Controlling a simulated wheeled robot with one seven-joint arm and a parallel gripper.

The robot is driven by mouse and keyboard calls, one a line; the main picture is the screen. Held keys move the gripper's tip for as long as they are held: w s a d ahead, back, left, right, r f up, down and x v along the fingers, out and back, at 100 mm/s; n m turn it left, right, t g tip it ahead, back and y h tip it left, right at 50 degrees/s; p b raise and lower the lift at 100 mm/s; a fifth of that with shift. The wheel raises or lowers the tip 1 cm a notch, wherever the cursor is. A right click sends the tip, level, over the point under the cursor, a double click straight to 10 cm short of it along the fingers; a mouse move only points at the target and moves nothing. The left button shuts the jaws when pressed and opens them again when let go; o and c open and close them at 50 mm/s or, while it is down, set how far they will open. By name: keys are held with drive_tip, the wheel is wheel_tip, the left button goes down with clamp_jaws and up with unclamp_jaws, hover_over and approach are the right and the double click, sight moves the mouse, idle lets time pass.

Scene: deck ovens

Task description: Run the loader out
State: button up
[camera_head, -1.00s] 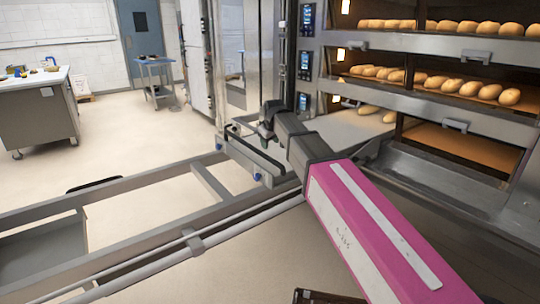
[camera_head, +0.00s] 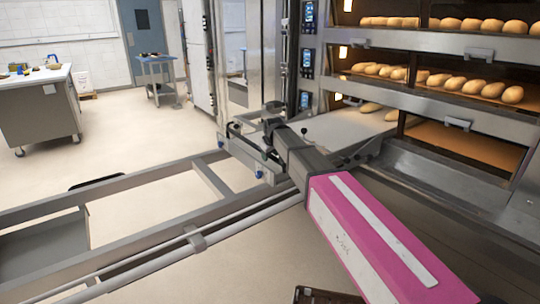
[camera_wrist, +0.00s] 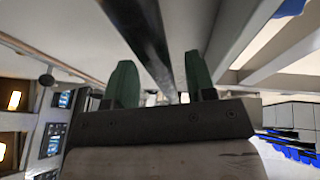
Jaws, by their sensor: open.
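The loader is a grey metal frame (camera_head: 110,190) with long rails running left from the oven. Its pale flat deck (camera_head: 345,130) reaches toward the oven's lower opening. A crosspiece with a dark handle bar (camera_head: 256,150) and blue dots stands at the frame's oven end. My gripper (camera_head: 270,126) is at this crosspiece, its fingertips hard to make out in the head view. In the wrist view my gripper (camera_wrist: 160,78) shows two green fingers apart. A dark bar (camera_wrist: 146,30) runs through the gap between them; contact cannot be told.
The deck oven (camera_head: 440,100) on the right holds several loaves (camera_head: 480,88) on its shelves. A grey worktable (camera_head: 40,108) and a blue trolley (camera_head: 157,75) stand at the back left. Open floor (camera_head: 120,140) lies beyond the loader frame.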

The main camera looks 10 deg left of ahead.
clamp_jaws()
drive_tip(key=s+a, duration=2.5)
drive_tip(key=s, duration=0.4)
drive_tip(key=s+a, duration=2.5)
drive_tip(key=s, duration=0.4)
drive_tip(key=s+a, duration=2.5)
drive_tip(key=s, duration=0.5)
drive_tip(key=shift+a+r, duration=0.1)
drive_tip(key=shift+a, duration=0.05)
unclamp_jaws()
drive_tip(key=shift+s, duration=0.1)
